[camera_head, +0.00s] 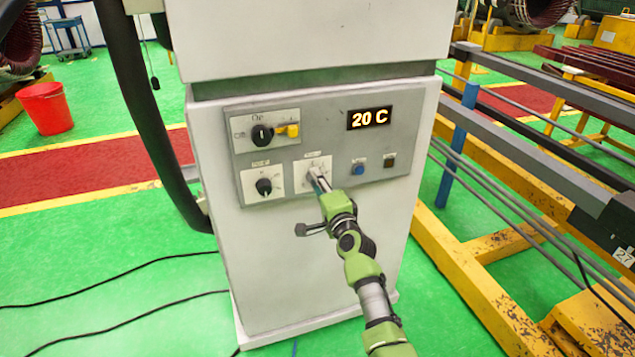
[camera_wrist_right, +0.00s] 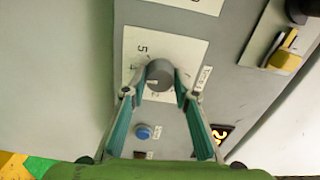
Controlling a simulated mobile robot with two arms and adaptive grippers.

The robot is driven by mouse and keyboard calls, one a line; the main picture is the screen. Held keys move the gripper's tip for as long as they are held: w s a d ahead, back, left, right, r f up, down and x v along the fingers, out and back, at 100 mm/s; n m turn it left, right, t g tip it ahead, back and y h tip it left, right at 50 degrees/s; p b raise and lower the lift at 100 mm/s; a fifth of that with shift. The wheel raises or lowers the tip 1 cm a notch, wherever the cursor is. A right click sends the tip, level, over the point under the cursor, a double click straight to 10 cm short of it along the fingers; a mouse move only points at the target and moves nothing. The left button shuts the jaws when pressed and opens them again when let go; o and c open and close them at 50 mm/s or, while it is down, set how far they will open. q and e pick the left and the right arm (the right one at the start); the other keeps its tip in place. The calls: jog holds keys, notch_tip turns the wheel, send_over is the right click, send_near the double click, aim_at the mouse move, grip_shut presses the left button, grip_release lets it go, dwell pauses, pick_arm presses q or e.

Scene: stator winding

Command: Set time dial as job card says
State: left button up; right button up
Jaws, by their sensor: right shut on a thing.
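The right-hand lower dial, the likely time dial, is a grey knob (camera_wrist_right: 158,72) on a white plate (camera_wrist_right: 190,52) with printed numbers such as 5 and 4. My right gripper (camera_head: 319,181) reaches the panel from below and covers most of this dial in the head view. In the right wrist view the gripper (camera_wrist_right: 161,82) has its fingertips on both sides of the knob, shut on it. The knob's pointer setting cannot be read. No job card is seen. My left gripper is out of view.
The grey panel (camera_head: 331,132) also carries a display (camera_head: 370,118) reading 20 C, a black switch (camera_head: 262,135) beside a yellow handle (camera_head: 293,130), another dial (camera_head: 264,186), a blue button (camera_head: 358,168) and a dark button (camera_head: 390,161). A yellow frame (camera_head: 470,275) stands at the right.

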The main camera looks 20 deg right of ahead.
jog(key=shift+f+m, duration=0.1)
jog(key=shift+m, duration=0.5)
jog(key=o, duration=1.1)
jog(key=shift+s, duration=0.15)
jog(key=s, duration=0.7)
jog(key=shift+s+d, duration=0.15)
